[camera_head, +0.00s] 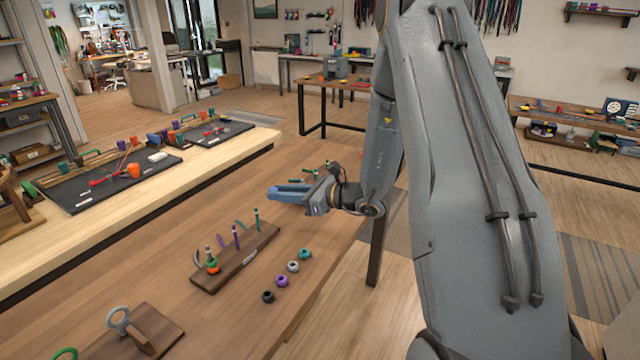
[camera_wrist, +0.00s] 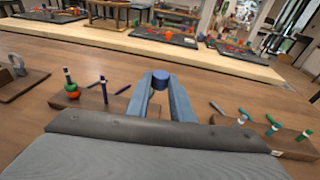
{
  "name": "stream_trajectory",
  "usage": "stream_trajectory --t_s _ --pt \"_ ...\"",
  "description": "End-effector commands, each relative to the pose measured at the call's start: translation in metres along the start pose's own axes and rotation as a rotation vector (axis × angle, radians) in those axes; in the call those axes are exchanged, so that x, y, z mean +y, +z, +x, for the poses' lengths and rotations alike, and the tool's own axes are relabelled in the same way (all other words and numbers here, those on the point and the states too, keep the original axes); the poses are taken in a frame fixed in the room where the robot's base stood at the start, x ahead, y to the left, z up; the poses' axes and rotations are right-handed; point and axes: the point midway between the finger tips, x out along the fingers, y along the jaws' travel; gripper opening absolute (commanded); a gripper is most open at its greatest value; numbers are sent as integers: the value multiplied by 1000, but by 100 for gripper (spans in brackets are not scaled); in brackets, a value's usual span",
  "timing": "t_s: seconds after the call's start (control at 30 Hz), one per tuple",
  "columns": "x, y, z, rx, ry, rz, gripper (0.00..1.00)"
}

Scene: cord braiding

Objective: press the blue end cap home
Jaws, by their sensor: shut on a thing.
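My gripper (camera_head: 280,193) extends left over the wooden table in the head view, with its blue fingers near level. In the wrist view the blue end cap (camera_wrist: 161,79) sits between the fingertips of my gripper (camera_wrist: 160,88), which is shut on it. In the head view I cannot tell the cap from the blue fingers. A wooden peg block (camera_head: 240,262) lies nearer the camera, apart from the gripper. It carries upright rods with purple and green tops and an orange and green stack. The block also shows at left in the wrist view (camera_wrist: 85,103).
Several round beads (camera_head: 281,280) lie in a row beside the block. A board with a grey ring (camera_head: 118,318) stands at the near left. Another block with green-topped rods (camera_wrist: 292,146) is at right in the wrist view. A pale bench (camera_head: 200,170) with black trays lies beyond.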

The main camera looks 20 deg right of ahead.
Motion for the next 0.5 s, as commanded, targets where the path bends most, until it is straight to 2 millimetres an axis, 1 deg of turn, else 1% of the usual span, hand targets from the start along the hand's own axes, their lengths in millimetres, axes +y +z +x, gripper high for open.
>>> stream_trajectory --t_s 0.03,0.17,0.2,0.27,0.3,0.4,0.5 --pt "22 9 11 0 60 -12 0" --pt "74 23 33 0 205 -40 0" --pt "90 27 39 0 249 -48 0" --pt "112 32 46 1 311 -59 0" --pt "127 35 49 2 351 -67 0" --pt "157 41 55 3 433 -81 0" --pt "178 45 59 5 493 -91 0"
